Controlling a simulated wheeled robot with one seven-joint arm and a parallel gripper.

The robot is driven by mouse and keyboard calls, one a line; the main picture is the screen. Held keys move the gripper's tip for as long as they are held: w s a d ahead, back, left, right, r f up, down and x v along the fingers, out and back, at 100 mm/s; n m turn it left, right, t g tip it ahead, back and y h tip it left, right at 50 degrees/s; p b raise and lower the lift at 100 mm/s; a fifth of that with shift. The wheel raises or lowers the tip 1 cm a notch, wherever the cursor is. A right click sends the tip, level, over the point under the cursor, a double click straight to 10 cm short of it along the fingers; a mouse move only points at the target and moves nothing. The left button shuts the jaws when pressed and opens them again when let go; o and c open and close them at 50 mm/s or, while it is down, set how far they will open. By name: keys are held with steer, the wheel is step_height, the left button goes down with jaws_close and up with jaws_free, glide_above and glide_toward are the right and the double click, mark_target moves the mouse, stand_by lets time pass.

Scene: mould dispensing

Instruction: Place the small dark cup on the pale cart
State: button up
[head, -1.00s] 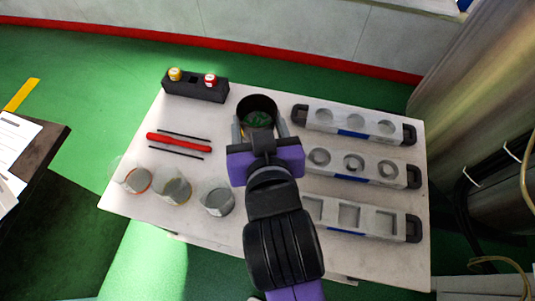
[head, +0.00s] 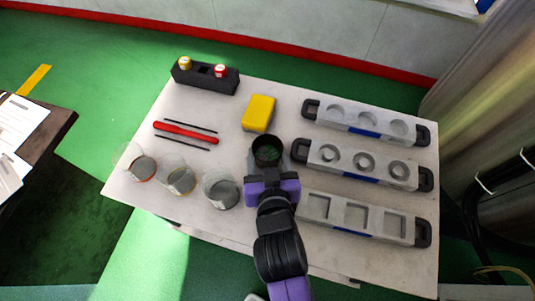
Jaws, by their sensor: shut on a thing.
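The small dark cup (head: 266,143) is round, with a black rim and a dark green inside. My gripper (head: 267,161) is shut on the cup, with a finger on each side of it. The cup is upright over the middle of the pale cart (head: 225,151), just in front of the yellow block. I cannot tell whether its base touches the cart top, as my gripper hides its lower front.
Several glass beakers (head: 220,192) stand left of my gripper. Mould trays (head: 358,162) line the right side. A yellow block (head: 259,112), a red tool (head: 186,132) and a black holder with two capped vials (head: 205,79) lie further back.

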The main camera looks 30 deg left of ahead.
steer(key=shift+f, duration=0.1)
steer(key=shift+f, duration=0.15)
steer(key=o, duration=1.2)
steer(key=shift+r, duration=0.2)
steer(key=v, duration=1.2)
steer(key=shift+d+f, duration=0.1)
